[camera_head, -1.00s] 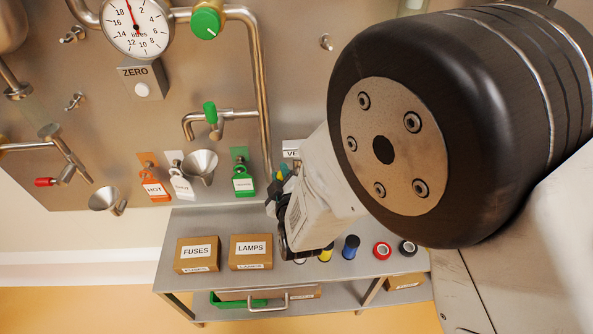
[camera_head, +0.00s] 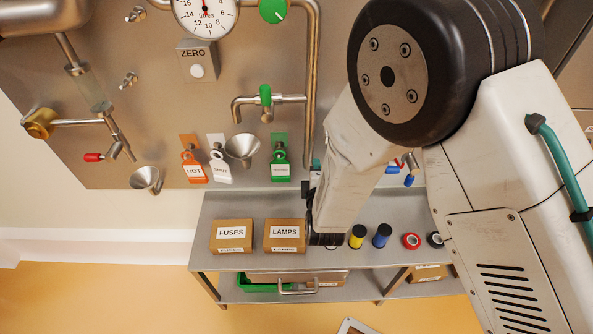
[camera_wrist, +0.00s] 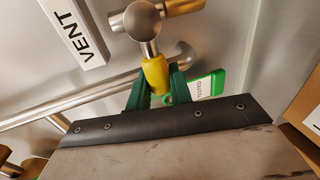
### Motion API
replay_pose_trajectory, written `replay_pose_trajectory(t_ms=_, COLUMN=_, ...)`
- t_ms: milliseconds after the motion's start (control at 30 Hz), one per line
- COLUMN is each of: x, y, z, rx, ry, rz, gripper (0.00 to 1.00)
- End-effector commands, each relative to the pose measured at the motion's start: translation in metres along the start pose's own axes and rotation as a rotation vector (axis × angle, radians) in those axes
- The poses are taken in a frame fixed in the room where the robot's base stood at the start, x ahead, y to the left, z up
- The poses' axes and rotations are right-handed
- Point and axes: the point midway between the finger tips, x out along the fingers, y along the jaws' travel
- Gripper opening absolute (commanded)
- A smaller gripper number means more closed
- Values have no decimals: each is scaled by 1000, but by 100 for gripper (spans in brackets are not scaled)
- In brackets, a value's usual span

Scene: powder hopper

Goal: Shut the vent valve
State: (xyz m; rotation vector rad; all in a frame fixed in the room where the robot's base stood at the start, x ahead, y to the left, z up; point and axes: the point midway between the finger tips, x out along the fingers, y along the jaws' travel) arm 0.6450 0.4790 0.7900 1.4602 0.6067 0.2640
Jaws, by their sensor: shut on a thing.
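The vent valve shows in the wrist view as a round metal body (camera_wrist: 142,20) with a yellow handle (camera_wrist: 155,72). The VENT label (camera_wrist: 77,28) is on the panel to its left. My gripper (camera_wrist: 158,90) has its green fingers on both sides of the yellow handle, shut on it. The handle points from the valve body down toward my gripper in that view. In the camera_head view my gripper (camera_head: 316,172) is beside the green-tagged hook, partly hidden by my arm. My arm hides the vent valve there.
A green tag (camera_head: 281,171) hangs close left of my gripper. Below is a metal shelf (camera_head: 215,208) with the FUSES box (camera_head: 232,236), the LAMPS box (camera_head: 285,236), a yellow spool (camera_head: 357,236) and a blue spool (camera_head: 382,236). A funnel (camera_head: 242,148) is further left.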

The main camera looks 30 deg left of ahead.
Motion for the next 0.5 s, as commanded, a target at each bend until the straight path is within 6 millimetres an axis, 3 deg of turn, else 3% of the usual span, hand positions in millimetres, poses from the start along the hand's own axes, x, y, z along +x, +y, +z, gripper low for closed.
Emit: replay_pose_trajectory(t_ms=500, x=1, y=-2, z=11, rx=-17, ry=-18, rz=-1, gripper=0)
